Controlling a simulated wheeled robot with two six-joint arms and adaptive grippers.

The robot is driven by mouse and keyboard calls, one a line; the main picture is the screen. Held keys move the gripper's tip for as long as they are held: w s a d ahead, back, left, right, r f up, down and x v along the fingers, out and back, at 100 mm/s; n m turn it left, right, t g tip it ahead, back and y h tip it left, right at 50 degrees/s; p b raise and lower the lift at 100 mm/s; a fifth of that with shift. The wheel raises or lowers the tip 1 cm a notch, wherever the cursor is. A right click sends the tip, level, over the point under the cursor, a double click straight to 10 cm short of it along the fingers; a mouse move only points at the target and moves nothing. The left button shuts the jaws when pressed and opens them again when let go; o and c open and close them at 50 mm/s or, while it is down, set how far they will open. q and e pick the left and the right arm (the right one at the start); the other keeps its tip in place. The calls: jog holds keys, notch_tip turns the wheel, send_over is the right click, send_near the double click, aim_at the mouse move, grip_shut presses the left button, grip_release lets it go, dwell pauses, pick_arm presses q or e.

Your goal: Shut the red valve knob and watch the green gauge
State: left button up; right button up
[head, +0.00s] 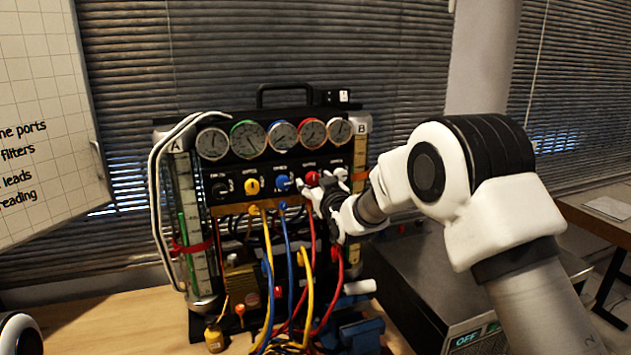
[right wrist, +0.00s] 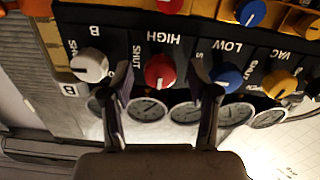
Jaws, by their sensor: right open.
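The red valve knob (head: 312,178) sits on the black panel of the gauge rig, below the red-rimmed gauge. In the right wrist view, which is upside down, the red knob (right wrist: 160,69) shows beside the labels SHUT and HIGH. My right gripper (head: 320,196) is at the panel by this knob. Its open fingers (right wrist: 162,84) stand to either side of the knob, with gaps. The green-rimmed gauge (head: 248,139) is clear in the head view; its needle is too small to read surely. My left gripper is out of view.
A white knob (right wrist: 89,65) and a blue knob (right wrist: 229,77) flank the red one closely. A yellow knob (head: 252,186) is farther left. Yellow, blue and red hoses (head: 289,260) hang below the panel. A grey box (head: 420,265) stands right of the rig.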

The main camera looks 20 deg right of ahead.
jog(key=shift+s+r, duration=0.2)
jog(key=shift+s, duration=0.05)
jog(key=c, duration=0.5)
jog(key=shift+s, duration=0.1)
grip_shut()
jog(key=m+b, duration=0.2)
jog(key=m, duration=0.1)
jog(key=shift+f, duration=0.2)
jog(key=m+b, duration=0.2)
jog(key=m, duration=0.2)
jog(key=shift+m+b, duration=0.3)
jog(key=shift+b, duration=0.1)
jog(key=m+b, duration=0.1)
jog(key=m, duration=0.4)
jog(key=shift+r+m+b, duration=0.1)
jog(key=shift+m+b, duration=0.2)
jog(key=shift+b, duration=0.1)
jog(key=m, duration=0.4)
jog(key=shift+r+m+b, duration=0.1)
jog(key=shift+m+b, duration=0.2)
jog(key=shift+b, duration=0.1)
